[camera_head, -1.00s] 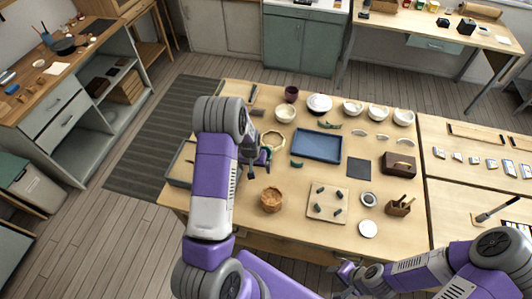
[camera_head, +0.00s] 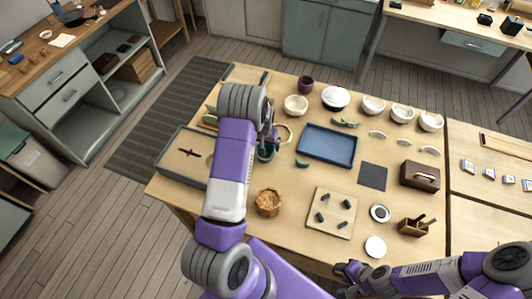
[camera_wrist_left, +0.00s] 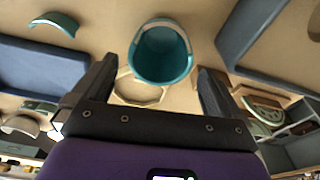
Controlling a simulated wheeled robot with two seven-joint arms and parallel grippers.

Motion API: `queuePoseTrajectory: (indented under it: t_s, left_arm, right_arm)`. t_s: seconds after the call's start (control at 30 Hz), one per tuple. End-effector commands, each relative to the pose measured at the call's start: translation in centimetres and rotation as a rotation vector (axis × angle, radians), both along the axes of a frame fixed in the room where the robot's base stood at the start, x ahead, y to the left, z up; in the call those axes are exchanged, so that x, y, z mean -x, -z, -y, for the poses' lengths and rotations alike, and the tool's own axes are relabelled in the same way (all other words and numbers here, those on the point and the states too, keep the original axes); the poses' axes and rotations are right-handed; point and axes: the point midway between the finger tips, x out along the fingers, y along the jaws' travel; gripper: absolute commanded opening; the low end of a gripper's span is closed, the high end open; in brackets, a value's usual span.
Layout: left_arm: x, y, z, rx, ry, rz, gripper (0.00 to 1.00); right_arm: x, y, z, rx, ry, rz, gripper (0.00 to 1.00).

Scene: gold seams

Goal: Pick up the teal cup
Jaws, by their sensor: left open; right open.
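The teal cup (camera_head: 266,153) stands on the table, partly hidden by my left gripper in the head view. In the left wrist view the cup (camera_wrist_left: 165,55) shows its open, empty mouth with a pale rim. My left gripper (camera_head: 268,138) is open above the cup. In the wrist view its two fingers (camera_wrist_left: 156,78) stand apart with the cup between and slightly beyond them. Whether they touch it cannot be told, but gaps show on both sides. My right gripper (camera_head: 347,277) is low by the table's front edge, away from the cup.
A pale wooden ring (camera_head: 286,134) lies beside the cup. A blue tray (camera_head: 328,160) is to the right and a grey tray (camera_head: 168,166) to the left. Teal shards (camera_head: 302,164) lie nearby. Bowls (camera_head: 296,105) line the back.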

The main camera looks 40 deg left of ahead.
Motion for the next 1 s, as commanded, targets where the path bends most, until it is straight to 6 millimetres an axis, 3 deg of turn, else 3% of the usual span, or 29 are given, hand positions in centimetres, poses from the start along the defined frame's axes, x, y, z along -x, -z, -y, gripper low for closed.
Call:
queuePoseTrajectory:
  t_s: [0.3,0.6,0.87,1.0]
  left_arm:
    - [-0.5,4.3,-0.3,0.0,0.001,-0.001,1.0]
    - [-0.6,4.9,-0.4,0.0,0.0,0.0,1.0]
    - [-0.6,4.9,-0.4,0.0,0.0,0.0,0.65]
    - [-0.6,4.8,-0.4,0.0,0.0,0.001,0.64]
  right_arm:
    - [0.0,-0.5,0.0,0.0,0.0,0.001,0.43]
    - [0.0,-0.5,0.0,0.0,0.0,0.001,0.43]
    - [0.0,-0.5,0.0,0.0,0.0,0.001,0.43]
    - [0.0,-0.5,0.0,0.0,0.0,0.0,0.43]
